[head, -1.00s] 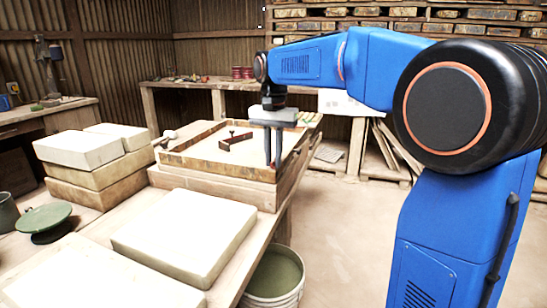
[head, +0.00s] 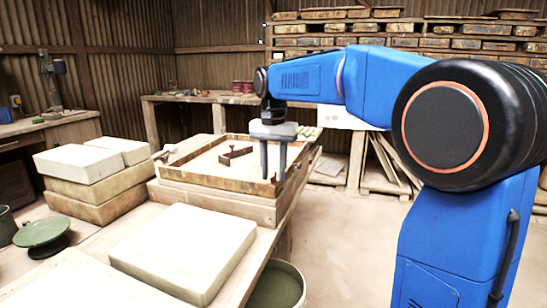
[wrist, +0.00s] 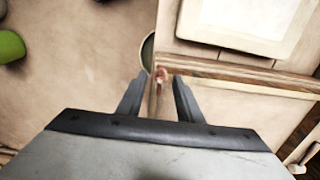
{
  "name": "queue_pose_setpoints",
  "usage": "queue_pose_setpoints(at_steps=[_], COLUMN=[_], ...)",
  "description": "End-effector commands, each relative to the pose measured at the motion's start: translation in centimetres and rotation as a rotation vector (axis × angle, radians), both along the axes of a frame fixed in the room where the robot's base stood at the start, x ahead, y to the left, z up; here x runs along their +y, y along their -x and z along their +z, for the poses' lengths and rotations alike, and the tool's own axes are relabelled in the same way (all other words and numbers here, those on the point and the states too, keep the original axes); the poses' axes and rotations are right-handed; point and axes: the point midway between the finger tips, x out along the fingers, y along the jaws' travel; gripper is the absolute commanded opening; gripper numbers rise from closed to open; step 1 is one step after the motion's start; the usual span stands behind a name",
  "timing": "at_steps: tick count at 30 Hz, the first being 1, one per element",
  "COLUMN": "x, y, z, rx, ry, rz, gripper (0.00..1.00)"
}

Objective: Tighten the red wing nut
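The red wing nut (wrist: 161,76) shows in the wrist view as a small reddish piece at the corner of the wooden frame, between and just beyond my fingertips. In the head view a small reddish bit of it (head: 274,178) shows at the near right corner of the frame (head: 215,183). My gripper (head: 273,179) points down over that corner, one finger on each side of the nut. In the wrist view my gripper (wrist: 158,97) is open with a gap between the fingers. I cannot tell whether a finger touches the nut.
A rusty angled bar (head: 236,154) lies inside the frame. Pale slabs (head: 185,250) lie on the bench in front, and stacked blocks (head: 95,180) stand at left. A bucket (head: 279,285) stands below the bench edge.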

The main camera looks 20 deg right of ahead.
Motion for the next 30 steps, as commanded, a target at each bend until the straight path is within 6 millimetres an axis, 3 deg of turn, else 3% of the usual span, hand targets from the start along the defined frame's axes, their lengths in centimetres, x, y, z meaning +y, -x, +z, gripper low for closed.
queue_pose_setpoints(at_steps=[5,24,30], x=[0.0,0.0,0.0], y=[-0.1,-0.1,-0.1], z=[2.0,14.3,16.5], rx=[-0.003,-0.003,-0.002], ry=[0.0,0.0,0.0], rz=[0.0,0.0,0.0], gripper=[0.33,0.33,0.33])
